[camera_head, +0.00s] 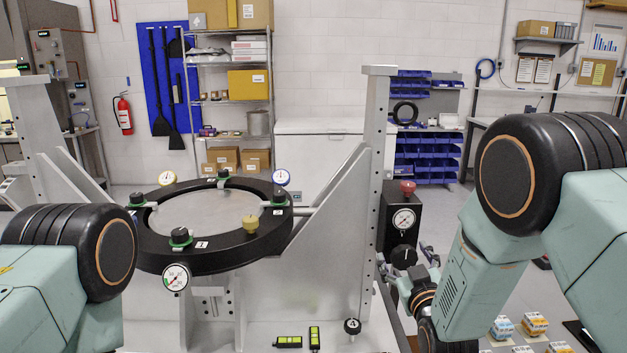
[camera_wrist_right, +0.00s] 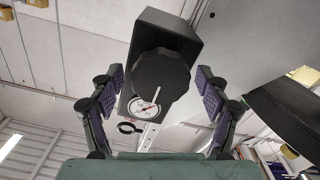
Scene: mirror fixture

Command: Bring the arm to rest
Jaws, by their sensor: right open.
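My right gripper (camera_head: 408,262) is low beside the black gauge box (camera_head: 401,222), right of the mirror fixture's upright plate. In the right wrist view my right gripper (camera_wrist_right: 158,82) has its two purple-padded fingers spread wide. The gauge box (camera_wrist_right: 168,35), with its big black knob (camera_wrist_right: 160,78) and white dial (camera_wrist_right: 145,106), shows between the fingers. No contact shows, and nothing is held. My left arm shows at the lower left of the head view, but its gripper is out of view.
The mirror fixture's black ring (camera_head: 160,243), with clamps and gauges, stands at centre left. Two small black-and-yellow levels (camera_head: 289,342) (camera_head: 314,338) and a black knob (camera_head: 352,326) sit at the front. Small boxes (camera_head: 535,322) lie at lower right.

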